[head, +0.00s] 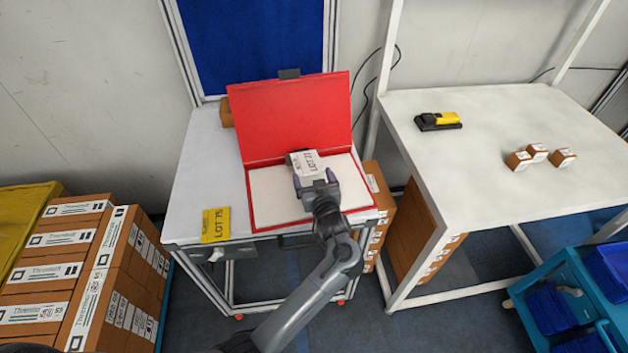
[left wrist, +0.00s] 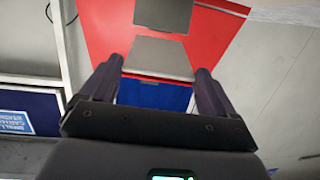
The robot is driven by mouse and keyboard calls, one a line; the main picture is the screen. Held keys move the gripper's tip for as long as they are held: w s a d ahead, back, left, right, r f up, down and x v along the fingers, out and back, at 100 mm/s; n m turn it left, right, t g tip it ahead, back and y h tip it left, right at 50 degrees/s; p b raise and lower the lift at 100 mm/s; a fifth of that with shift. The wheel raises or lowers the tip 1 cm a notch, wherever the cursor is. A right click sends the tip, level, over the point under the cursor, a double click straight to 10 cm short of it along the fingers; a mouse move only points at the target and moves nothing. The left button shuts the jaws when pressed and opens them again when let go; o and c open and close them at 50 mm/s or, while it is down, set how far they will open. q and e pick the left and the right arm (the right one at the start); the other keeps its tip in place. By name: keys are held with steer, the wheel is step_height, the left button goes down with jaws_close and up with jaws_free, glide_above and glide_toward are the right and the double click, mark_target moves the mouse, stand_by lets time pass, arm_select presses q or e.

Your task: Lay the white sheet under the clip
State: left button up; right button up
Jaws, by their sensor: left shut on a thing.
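My left gripper (head: 316,178) is shut on the small white sheet (head: 307,163), printed with dark LOT lettering, and holds it over the open red folder (head: 292,115). The sheet is in front of the fold between the raised red cover and the white inner page (head: 273,195). A dark grey piece shows behind the sheet's left edge, mostly hidden. A dark clip (head: 289,73) sits at the top edge of the cover. In the left wrist view my fingers (left wrist: 157,80) stand either side of a grey plate; I cannot tell if it is the sheet. My right gripper is out of view.
A yellow LOT sheet (head: 216,225) lies at the left of the small white table (head: 195,185). A yellow and black scanner (head: 438,121) and small brown boxes (head: 537,153) are on the right table (head: 480,190). Stacked cartons (head: 75,265) stand at left.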

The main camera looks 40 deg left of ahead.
arm_select(q)
steer(key=shift+f+b, duration=3)
steer(key=shift+b, duration=0.05)
steer(key=shift+f+b, duration=0.5)
steer(key=shift+f, duration=0.95)
steer(key=o, duration=0.8)
steer(key=shift+c, duration=0.2)
steer(key=shift+r, duration=0.1)
